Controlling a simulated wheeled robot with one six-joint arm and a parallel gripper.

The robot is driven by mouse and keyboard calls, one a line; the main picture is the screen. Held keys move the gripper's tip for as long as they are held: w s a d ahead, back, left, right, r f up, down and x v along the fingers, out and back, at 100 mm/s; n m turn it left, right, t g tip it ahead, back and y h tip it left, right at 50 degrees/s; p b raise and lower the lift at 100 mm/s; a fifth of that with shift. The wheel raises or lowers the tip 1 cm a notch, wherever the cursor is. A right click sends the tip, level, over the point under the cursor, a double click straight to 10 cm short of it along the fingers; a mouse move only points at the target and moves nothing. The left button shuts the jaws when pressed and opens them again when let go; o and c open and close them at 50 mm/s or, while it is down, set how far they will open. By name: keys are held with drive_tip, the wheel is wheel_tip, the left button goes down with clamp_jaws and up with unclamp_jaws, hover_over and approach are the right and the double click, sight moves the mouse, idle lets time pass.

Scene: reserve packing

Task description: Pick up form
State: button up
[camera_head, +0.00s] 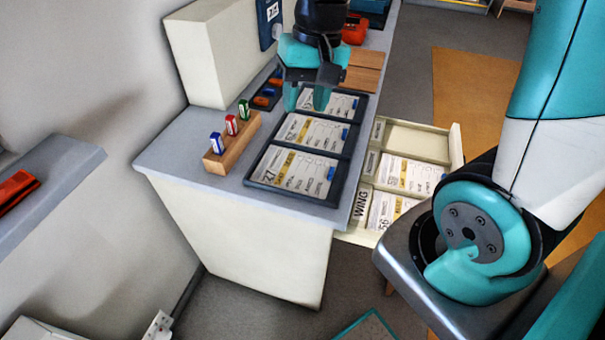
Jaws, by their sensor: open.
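Several printed forms are in view. A dark tray (292,196) on the counter holds a near form (292,172), a middle form (312,132) and a far form (340,104), side by side in separate sections. Each has a blue patch at its right end. My gripper (306,104) is open and empty, pointing down above the far section. It hides part of the far form. I cannot tell its exact height. An open drawer (456,146) holds two more forms, one in its middle compartment (411,174) and one in its near compartment (390,209). The far compartment shows a bare floor.
A wooden block (232,149) with blue, red and green markers stands left of the tray. A cream cabinet (207,62) stands behind it. Wooden boards (362,73) and a red item (355,30) lie farther back. A grey ledge (60,180) is at the left.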

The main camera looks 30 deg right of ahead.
drive_tip(key=w+d+f+m+h+b, duration=0.15)
drive_tip(key=w+d+f+m, duration=0.25)
drive_tip(key=d+f+m, duration=0.5)
drive_tip(key=n, duration=0.2)
hover_over(330, 173)
drive_tip(key=d, duration=0.1)
drive_tip(key=shift+g, duration=0.4)
drive_tip(key=f, duration=1.1)
drive_tip(key=shift+w+f, duration=0.25)
drive_tip(key=shift+w, duration=0.1)
drive_tip(key=shift+y, duration=0.25)
drive_tip(key=shift+s+a+f+p, duration=0.1)
drive_tip(key=shift+a+f+p, duration=0.05)
drive_tip(key=shift+f, duration=0.8)
drive_tip(key=shift+s+a+f+p, duration=0.1)
drive_tip(key=shift+s+f, duration=0.05)
drive_tip(key=shift+f, duration=0.8)
drive_tip(key=shift+s+a+f+p, duration=0.1)
drive_tip(key=shift+a+f+p, duration=0.05)
drive_tip(key=shift+f, duration=0.8)
clamp_jaws()
